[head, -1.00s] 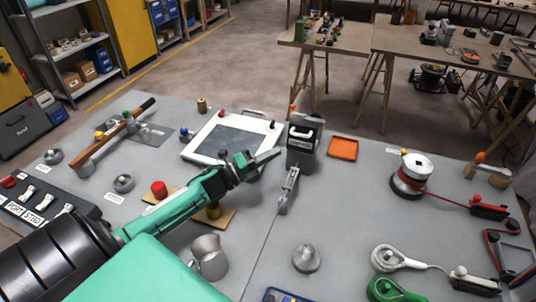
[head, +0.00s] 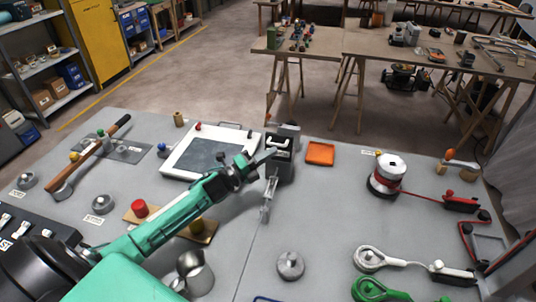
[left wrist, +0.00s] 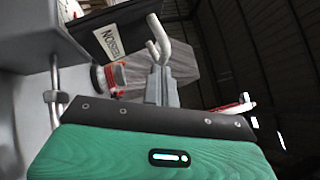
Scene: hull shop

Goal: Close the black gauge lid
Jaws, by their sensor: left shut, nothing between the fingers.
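The gauge is a dark grey box (head: 281,170) at the back middle of the bench in the head view. Its black upper part carries a pale label and a white handle-like shape; how far its lid stands open I cannot tell. The left wrist view shows a black panel (left wrist: 108,42) with a label reading TENSION, tilted in the picture. My left gripper (head: 268,155) is shut and empty, at the left side of the gauge; whether it touches is unclear. Its grey fingers (left wrist: 161,88) show in the left wrist view. My right gripper is not in view.
A white-framed board (head: 205,152) lies left of the gauge, and an orange tray (head: 320,153) lies to its right. A metal latch-like piece (head: 267,195) stands in front. A spool with red cord (head: 388,172) is farther right. Bench between tray and spool is clear.

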